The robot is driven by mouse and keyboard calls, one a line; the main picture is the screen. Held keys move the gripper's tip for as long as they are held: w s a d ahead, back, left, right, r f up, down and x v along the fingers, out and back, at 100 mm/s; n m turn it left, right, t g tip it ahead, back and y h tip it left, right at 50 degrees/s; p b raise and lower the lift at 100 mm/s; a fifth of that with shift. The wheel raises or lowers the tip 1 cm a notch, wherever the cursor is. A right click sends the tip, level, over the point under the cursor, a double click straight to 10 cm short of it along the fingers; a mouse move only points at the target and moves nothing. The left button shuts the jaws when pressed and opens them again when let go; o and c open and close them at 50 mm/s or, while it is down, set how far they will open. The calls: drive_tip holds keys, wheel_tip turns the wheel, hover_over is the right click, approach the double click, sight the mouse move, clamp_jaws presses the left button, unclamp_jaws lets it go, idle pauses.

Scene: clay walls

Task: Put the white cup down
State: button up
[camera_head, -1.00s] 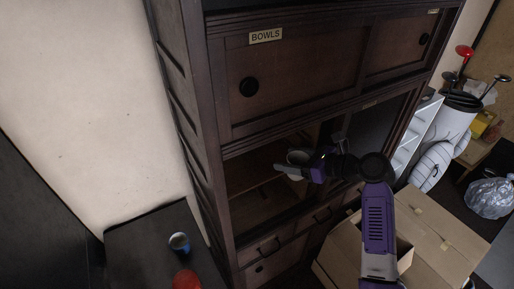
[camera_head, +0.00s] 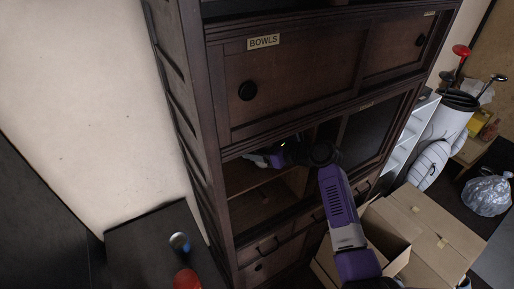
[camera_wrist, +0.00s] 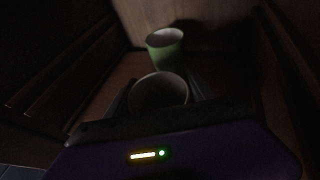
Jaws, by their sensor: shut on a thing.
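The white cup (camera_wrist: 158,97) looks grey in the dim light of the wrist view, where its round rim shows between my fingers. My gripper (camera_wrist: 163,84) is shut on it, inside an open compartment of the dark wooden cabinet (camera_head: 215,125). In the head view my gripper (camera_head: 262,158) is at the compartment's opening, partly under its upper edge, and the cup can hardly be made out. Whether the cup touches the compartment floor, I cannot tell.
A pale green cup (camera_wrist: 166,50) stands just beyond the held cup in the compartment. Wooden side walls close it in. Below the opening are drawers. An open cardboard box (camera_head: 430,230) stands at the lower right, under my arm.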

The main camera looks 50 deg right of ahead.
drive_tip(key=shift+f, duration=0.1)
drive_tip(key=o, duration=1.5)
drive_tip(key=shift+c, duration=0.2)
